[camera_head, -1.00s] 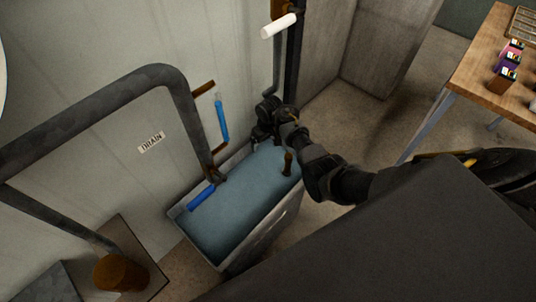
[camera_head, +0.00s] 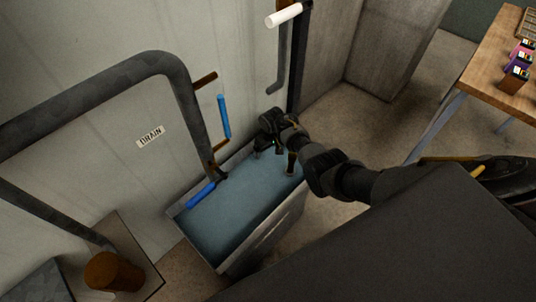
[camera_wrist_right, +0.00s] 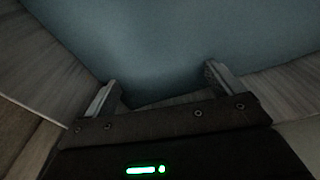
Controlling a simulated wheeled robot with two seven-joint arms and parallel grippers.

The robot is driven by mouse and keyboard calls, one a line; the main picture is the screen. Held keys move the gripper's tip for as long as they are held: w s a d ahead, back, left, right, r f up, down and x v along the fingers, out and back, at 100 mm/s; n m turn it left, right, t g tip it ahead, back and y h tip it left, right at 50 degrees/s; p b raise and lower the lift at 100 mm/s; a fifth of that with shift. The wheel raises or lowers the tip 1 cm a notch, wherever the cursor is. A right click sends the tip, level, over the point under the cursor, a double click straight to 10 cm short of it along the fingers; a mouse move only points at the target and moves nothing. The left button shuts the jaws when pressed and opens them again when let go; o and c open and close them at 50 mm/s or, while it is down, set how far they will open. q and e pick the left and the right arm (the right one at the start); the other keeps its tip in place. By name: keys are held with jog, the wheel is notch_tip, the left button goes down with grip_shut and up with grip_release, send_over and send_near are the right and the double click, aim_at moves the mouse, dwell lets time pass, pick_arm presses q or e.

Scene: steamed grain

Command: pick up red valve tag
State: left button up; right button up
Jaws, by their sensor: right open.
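I cannot make out a red valve tag in either view. My right gripper (camera_head: 266,152) is over the far end of a metal trough (camera_head: 262,244) filled with blue-grey water (camera_head: 232,212). In the right wrist view, its two fingers (camera_wrist_right: 160,84) stand wide apart with nothing visible between them. The blue-grey surface fills the view beyond the fingertips. I cannot tell whether the fingertips touch the water. My left gripper is not in view.
A DRAIN sign (camera_head: 150,136) is on the wall. A brown cylinder (camera_head: 113,271) stands lower left. A wooden table (camera_head: 488,62) at right holds small coloured boxes (camera_head: 522,52).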

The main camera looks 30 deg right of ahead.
jog(key=shift+f, duration=0.1)
dwell(0.5)
jog(key=c, duration=0.7)
